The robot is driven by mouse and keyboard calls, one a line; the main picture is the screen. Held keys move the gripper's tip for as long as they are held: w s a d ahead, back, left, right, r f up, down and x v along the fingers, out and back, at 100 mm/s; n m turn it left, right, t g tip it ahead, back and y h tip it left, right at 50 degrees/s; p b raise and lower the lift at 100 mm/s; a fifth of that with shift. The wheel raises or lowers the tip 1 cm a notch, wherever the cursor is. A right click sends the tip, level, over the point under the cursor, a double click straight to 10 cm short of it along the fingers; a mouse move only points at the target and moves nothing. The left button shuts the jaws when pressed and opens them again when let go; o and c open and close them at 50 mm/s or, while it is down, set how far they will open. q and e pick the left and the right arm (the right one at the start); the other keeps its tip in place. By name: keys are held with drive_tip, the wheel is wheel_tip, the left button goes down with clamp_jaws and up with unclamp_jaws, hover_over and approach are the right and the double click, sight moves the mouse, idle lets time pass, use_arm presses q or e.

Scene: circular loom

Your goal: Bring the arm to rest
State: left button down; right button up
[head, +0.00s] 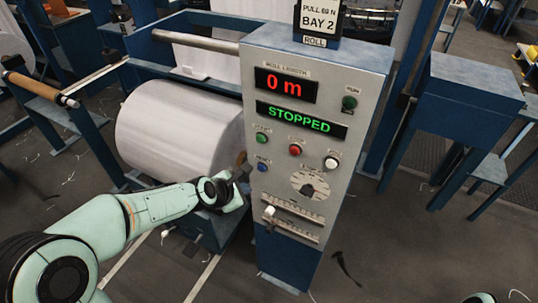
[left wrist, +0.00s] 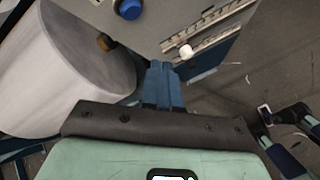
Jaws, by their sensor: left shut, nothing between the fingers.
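My left gripper (head: 243,172) reaches in from the left in the head view, beside the left edge of the grey control panel (head: 280,215), near its blue button (head: 262,167). In the left wrist view its blue fingers (left wrist: 162,70) are together with nothing between them. The blue button (left wrist: 127,9) and a white slider knob (left wrist: 186,50) show ahead of the fingers. Whether the fingers touch the panel is hard to tell. My right gripper does not show clearly; only a bit of mint-green shell is at the bottom right of the head view.
A large white fabric roll (head: 180,125) lies left of the panel, close to my left forearm. The displays (head: 300,120) read "0 m" and "STOPPED". A blue box stand (head: 465,100) is at the right. The floor (head: 410,245) right of the panel is mostly open.

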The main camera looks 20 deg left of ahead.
use_arm(q)
drive_tip(key=shift+f, duration=0.1)
drive_tip(key=s+d+f+m+g, duration=0.2)
drive_tip(key=s+f+m, duration=0.15)
drive_tip(key=f, duration=0.55)
drive_tip(key=s+d+f+m+g, duration=0.25)
drive_tip(key=f+m, duration=0.25)
drive_tip(key=f, duration=0.3)
drive_tip(key=s+d+f+m+g, duration=0.15)
drive_tip(key=s+f+m, duration=0.25)
drive_tip(key=f, duration=0.5)
drive_tip(key=s+d+f+m+g+h, duration=0.1)
drive_tip(key=s+d+f+m, duration=0.3)
drive_tip(key=s, duration=0.4)
drive_tip(key=s+d+f+m+g+h, duration=0.1)
drive_tip(key=s+d+f+m+g, duration=0.1)
drive_tip(key=s+f+m, duration=0.4)
drive_tip(key=s+d, duration=0.1)
drive_tip(key=s, duration=0.2)
drive_tip(key=shift+s+d+f, duration=0.25)
drive_tip(key=shift+d+f, duration=0.1)
drive_tip(key=shift+d, duration=0.05)
drive_tip(key=shift+s, duration=0.15)
